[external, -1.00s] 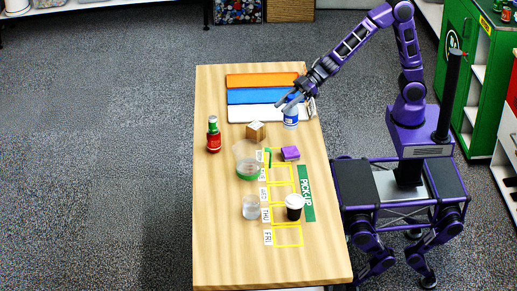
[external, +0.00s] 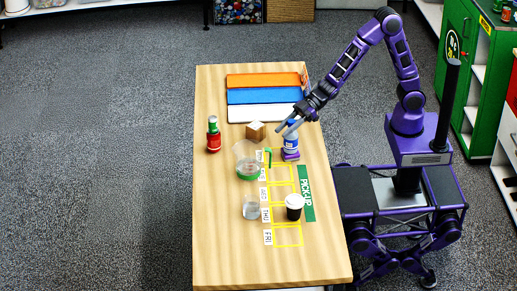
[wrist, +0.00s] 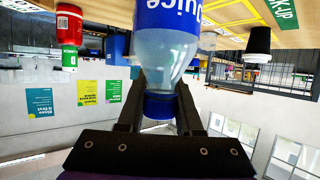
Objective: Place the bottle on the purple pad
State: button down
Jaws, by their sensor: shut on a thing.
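The bottle (external: 291,141) has a blue label and clear body, and is upright at the purple pad. My gripper (external: 284,126) is shut on its upper part. In the wrist view the bottle (wrist: 168,50) appears upside down, its blue cap (wrist: 160,105) between the fingers of my gripper (wrist: 158,100). The purple pad (external: 291,156) shows just under the bottle's base in the external view. I cannot tell whether the base touches the pad.
A clear pitcher (external: 246,160) with a green base stands left of the pad. A wooden cube (external: 256,130), a red bottle (external: 213,137), a glass (external: 251,209) and a dark cup (external: 294,207) stand on the table (external: 225,250). Orange, blue and white strips lie at the back.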

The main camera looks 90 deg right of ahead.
jog(key=shift+f, duration=0.1)
jog(key=shift+f, duration=0.15)
jog(key=c, duration=0.6)
grip_release()
jog(key=shift+r, duration=0.2)
jog(key=shift+s+d+r, duration=0.1)
jog(key=shift+d+r, duration=0.05)
jog(key=shift+r, duration=0.05)
jog(key=p+v, duration=0.3)
jog(key=v, duration=0.8)
jog(key=shift+s+d+r, duration=0.1)
jog(key=shift+s+d, duration=0.05)
jog(key=shift+s, duration=0.05)
